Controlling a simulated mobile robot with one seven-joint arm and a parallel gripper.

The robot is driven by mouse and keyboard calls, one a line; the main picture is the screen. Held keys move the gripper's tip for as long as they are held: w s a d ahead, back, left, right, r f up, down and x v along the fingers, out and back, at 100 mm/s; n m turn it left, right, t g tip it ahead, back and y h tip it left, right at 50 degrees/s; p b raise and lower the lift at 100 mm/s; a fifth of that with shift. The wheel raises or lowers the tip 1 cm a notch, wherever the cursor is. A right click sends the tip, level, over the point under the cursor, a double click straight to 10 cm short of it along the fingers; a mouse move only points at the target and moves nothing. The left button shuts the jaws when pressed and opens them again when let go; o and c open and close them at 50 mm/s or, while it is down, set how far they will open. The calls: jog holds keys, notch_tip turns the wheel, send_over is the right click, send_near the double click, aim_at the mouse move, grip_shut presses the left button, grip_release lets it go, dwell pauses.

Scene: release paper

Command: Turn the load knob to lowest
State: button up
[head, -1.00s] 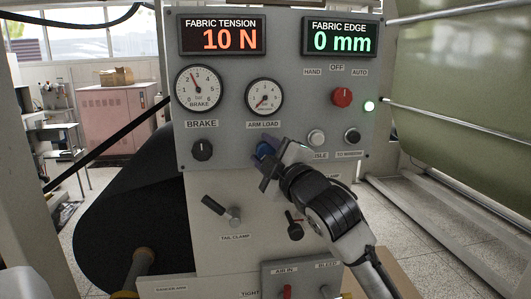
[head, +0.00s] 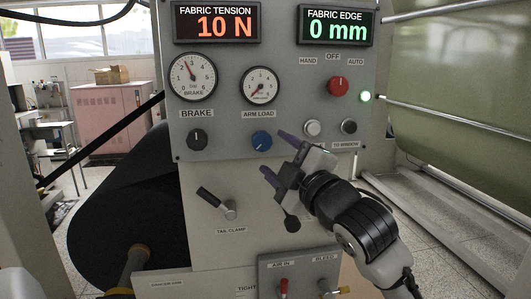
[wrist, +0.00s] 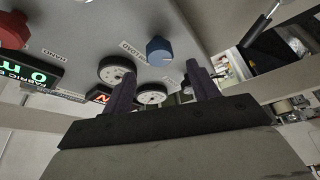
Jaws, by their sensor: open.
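The load knob is the blue knob (head: 262,140) under the "ARM LOAD" label on the grey panel. It also shows in the wrist view (wrist: 159,50), beyond the fingers. Above it the arm load gauge (head: 260,86) has its needle pointing to the lower left, near the bottom of its scale. My gripper (head: 277,154) is open and empty, with its fingers just right of and below the knob, apart from it. In the wrist view the two fingers (wrist: 160,88) stand apart with nothing between them.
The black brake knob (head: 197,139) is left of the blue knob. A red selector (head: 338,86) and push buttons (head: 312,128) are to the right. The tail clamp lever (head: 217,202) sticks out below. Displays read 10 N (head: 217,23) and 0 mm (head: 337,28).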

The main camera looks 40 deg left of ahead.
jog(key=b+v, duration=0.1)
jog(key=v, duration=0.6)
jog(key=shift+a, duration=0.1)
